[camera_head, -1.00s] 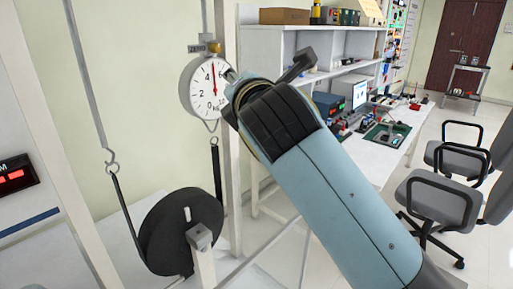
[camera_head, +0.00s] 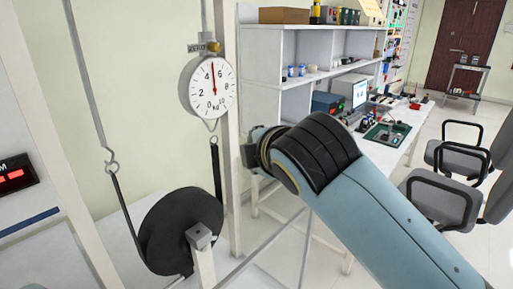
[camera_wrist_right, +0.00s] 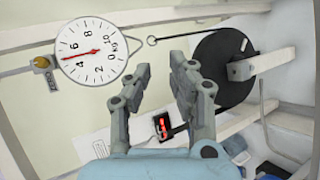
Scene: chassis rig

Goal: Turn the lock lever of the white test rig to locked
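The white test rig's frame post (camera_head: 226,130) carries a round dial scale (camera_head: 208,85). Below it hangs a black wheel (camera_head: 165,235) in a cord loop, with a grey block (camera_head: 200,236) on a white post in front. The dial (camera_wrist_right: 92,50) and wheel (camera_wrist_right: 210,75) also show in the right wrist view. My right gripper (camera_wrist_right: 160,62) is open and empty, with both fingers apart, between dial and wheel in that picture. I cannot clearly make out the lock lever. My left gripper is not in view.
A red-lit display (camera_head: 14,174) is at the left edge. A white shelf bench (camera_head: 330,85) with tools stands behind my right arm. Grey chairs (camera_head: 440,200) stand at the right. Metal rods and cords run beside the wheel.

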